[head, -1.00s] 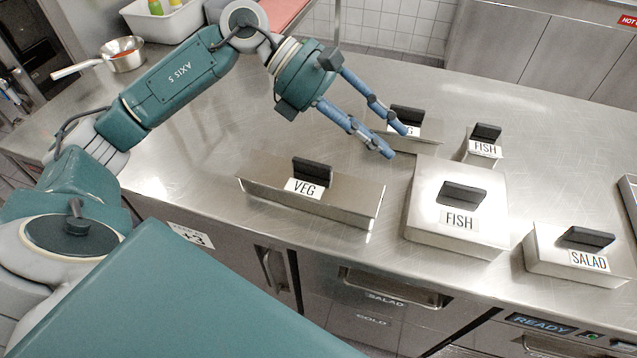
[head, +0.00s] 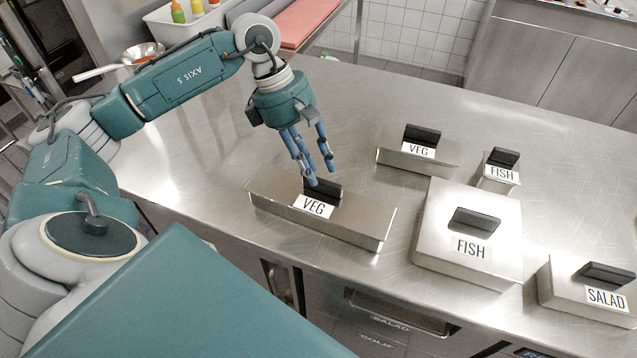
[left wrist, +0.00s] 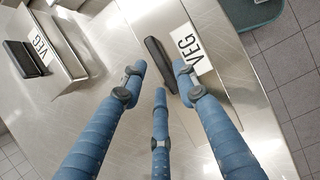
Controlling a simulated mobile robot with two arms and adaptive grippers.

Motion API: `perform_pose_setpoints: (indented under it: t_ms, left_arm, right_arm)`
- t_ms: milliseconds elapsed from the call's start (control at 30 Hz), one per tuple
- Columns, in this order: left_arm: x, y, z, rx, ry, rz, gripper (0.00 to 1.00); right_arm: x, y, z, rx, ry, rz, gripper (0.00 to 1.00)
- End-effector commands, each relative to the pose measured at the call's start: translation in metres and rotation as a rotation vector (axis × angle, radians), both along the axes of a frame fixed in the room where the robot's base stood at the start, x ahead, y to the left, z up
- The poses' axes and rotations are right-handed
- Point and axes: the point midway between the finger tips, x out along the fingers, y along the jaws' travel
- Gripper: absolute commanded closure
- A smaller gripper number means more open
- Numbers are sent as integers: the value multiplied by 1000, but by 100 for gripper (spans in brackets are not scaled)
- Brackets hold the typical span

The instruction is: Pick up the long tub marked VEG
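The long steel tub marked VEG (head: 270,198) lies on the counter in the head view, with a black handle (head: 328,191) on its lid and a white label at the front. My left gripper (head: 320,172) is just above and behind that handle, fingers pointing down. In the left wrist view the long tub (left wrist: 238,90) lies below, and its black handle (left wrist: 160,62) shows between the spread blue fingers (left wrist: 158,85). The fingers are open and hold nothing; whether one touches the handle I cannot tell. My right gripper is in neither view.
A shorter tub marked VEG (head: 445,156) stands behind to the right, beside a small FISH tub (head: 486,186). A larger FISH tub (head: 431,228) and a SALAD tub (head: 558,295) stand to the right. A pan (head: 140,52) and white bin (head: 170,30) are at the back left.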

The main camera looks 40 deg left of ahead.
Motion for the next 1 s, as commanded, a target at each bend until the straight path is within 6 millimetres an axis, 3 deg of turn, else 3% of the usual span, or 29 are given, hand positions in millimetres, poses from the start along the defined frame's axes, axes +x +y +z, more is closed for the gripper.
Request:
perform_pose_setpoints:
  t_ms: [33,200,467,633,1000]
  left_arm:
    - [-2,-5,-3,-2,5,-2,70]
    - [1,-12,-23,-2,1,0,70]
    - [2,-13,-27,-2,0,0,70]
    - [2,-13,-26,-2,0,0,100]
    - [3,-13,-24,-4,-4,0,100]
  right_arm:
    - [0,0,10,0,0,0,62]
    - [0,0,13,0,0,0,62]
    - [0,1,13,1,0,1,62]
    - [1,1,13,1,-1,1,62]
    - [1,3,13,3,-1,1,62]
